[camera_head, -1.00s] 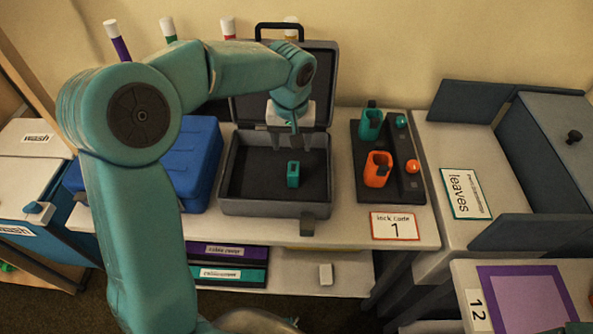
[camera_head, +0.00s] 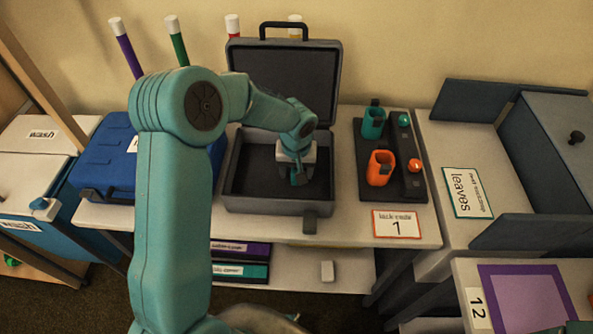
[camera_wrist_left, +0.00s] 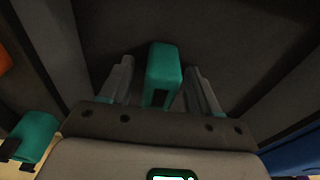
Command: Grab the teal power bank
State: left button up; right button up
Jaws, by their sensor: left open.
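The teal power bank (camera_wrist_left: 164,72) stands in the dark interior of the open grey case (camera_head: 262,205). A small teal part of it (camera_head: 298,178) shows in the head view, mostly hidden by my gripper. My left gripper (camera_head: 297,182) is down inside the case. In the left wrist view its fingers (camera_wrist_left: 161,84) are open, one on each side of the power bank, with a gap on both sides. My right gripper is not in view.
The case's lid (camera_head: 284,80) stands open behind my gripper. A dark rack (camera_head: 365,183) with a teal holder (camera_head: 373,123) and an orange holder (camera_head: 380,168) is to the right. A blue box (camera_head: 105,165) is left of the case.

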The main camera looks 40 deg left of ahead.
pick_arm(q)
jog(key=c, duration=1.1)
jog(key=shift+w, duration=0.1)
jog(key=shift+c, duration=0.2)
